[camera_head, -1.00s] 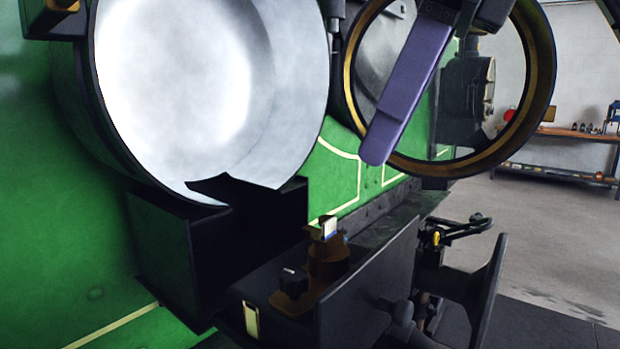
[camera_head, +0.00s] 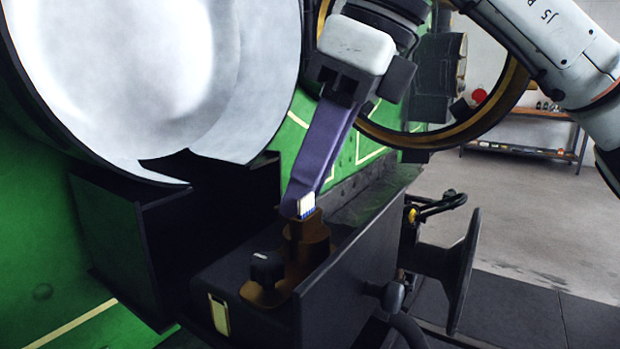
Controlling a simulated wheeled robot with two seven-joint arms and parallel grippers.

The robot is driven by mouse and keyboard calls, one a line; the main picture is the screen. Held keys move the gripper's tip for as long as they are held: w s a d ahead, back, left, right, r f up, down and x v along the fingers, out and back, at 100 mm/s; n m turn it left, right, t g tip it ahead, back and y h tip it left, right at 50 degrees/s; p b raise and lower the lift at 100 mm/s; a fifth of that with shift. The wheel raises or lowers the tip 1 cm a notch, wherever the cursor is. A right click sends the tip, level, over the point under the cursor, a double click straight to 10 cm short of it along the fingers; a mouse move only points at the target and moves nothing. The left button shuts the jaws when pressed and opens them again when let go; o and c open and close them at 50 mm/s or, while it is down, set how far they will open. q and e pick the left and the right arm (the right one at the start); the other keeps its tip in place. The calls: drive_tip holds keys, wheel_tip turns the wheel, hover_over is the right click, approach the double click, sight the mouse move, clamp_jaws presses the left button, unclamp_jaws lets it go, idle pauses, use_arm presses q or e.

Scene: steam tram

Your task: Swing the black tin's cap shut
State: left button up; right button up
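A black box-shaped tin (camera_head: 345,290) stands at the lower middle. On its top is a brown stepped fitting (camera_head: 306,238) with a small upright white-and-blue piece (camera_head: 306,206) at its upper end. I cannot tell surely whether this piece is the cap. A black knob (camera_head: 266,268) sits at the fitting's near end. My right gripper (camera_head: 297,203) comes down from the upper right. Its purple fingers overlap edge-on, so their gap is hidden. The tips are right beside the white-and-blue piece; contact cannot be told. My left gripper is out of view.
A large round drum with a pale inside (camera_head: 130,70) fills the upper left. An open dark box (camera_head: 115,240) lies beneath it, against the green body (camera_head: 35,220). A brass-edged ring (camera_head: 490,110) stands behind my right arm. A black buffer disc (camera_head: 462,270) sits right of the tin.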

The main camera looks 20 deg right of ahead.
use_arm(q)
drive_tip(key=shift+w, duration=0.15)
use_arm(e)
clamp_jaws()
drive_tip(key=shift+w+d+r+n+p, duration=0.1)
drive_tip(key=shift+w+r+n+p, duration=0.1)
drive_tip(key=shift+n+p, duration=0.35)
drive_tip(key=shift+d+n+p, duration=0.1)
drive_tip(key=shift+n+p, duration=0.15)
drive_tip(key=shift+p, duration=0.25)
drive_tip(key=shift+f+n+g, duration=0.15)
drive_tip(key=shift+n+g, duration=0.15)
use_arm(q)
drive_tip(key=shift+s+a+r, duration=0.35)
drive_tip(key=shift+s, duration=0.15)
use_arm(e)
unclamp_jaws()
drive_tip(key=shift+d, duration=0.1)
